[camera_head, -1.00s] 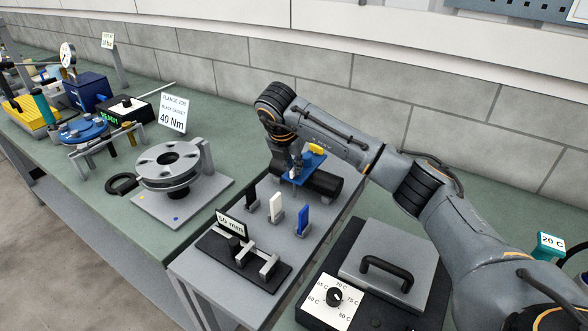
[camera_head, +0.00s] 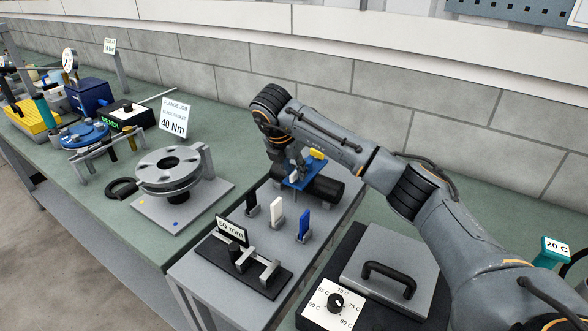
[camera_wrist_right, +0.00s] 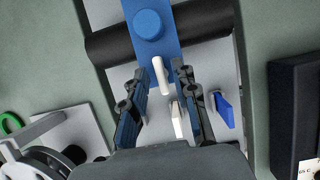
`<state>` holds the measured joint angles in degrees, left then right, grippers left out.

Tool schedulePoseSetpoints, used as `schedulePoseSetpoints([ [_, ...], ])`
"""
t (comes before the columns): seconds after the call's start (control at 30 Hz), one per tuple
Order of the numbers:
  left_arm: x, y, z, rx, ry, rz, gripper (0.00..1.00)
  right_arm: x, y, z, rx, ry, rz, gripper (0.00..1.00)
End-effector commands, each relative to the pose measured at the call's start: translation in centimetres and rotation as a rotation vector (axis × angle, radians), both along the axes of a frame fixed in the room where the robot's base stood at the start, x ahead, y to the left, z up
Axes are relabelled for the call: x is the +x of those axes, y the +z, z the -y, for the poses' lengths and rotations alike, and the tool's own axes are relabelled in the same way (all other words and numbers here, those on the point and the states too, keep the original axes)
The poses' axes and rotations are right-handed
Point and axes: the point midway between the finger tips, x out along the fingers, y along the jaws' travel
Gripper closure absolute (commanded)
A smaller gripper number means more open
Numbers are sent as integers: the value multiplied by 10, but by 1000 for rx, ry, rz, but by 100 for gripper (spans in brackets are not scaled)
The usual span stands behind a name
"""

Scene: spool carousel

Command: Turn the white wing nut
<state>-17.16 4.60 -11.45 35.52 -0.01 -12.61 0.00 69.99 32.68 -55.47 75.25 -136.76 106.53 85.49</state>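The white wing nut (camera_wrist_right: 161,76) shows in the right wrist view as a narrow upright white bar at the near end of a blue plate (camera_wrist_right: 151,55). The blue plate also shows in the head view (camera_head: 291,187), where my gripper largely hides the nut. My right gripper (camera_wrist_right: 163,70) is open over the plate, one finger on each side of the nut. Small gaps seem to remain, though contact on the right is hard to judge. In the head view the right gripper (camera_head: 298,170) points down at the plate. My left gripper is not in view.
Black, white (camera_head: 277,212) and blue (camera_head: 304,224) upright pieces stand in holders just in front. A black cylinder (camera_head: 326,188) lies beneath the blue plate. A fixture with a 50 mm sign (camera_head: 232,231) stands nearer. A flange (camera_head: 168,170) is left, a lidded box (camera_head: 390,278) right.

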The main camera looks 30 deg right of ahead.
Motion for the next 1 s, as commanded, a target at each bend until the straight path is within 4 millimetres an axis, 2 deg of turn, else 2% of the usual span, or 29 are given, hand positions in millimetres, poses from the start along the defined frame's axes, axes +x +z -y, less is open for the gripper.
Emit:
schedulePoseSetpoints([
  [0.37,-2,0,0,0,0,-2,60,-1,5,-2,0,2,-1,68],
  [0.47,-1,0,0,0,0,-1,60,-4,17,-7,1,3,0,68],
  [0.73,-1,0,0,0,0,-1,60,-15,73,-26,-2,4,3,68],
  [1.0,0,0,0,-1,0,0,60,-22,103,-36,-1,0,2,68],
])
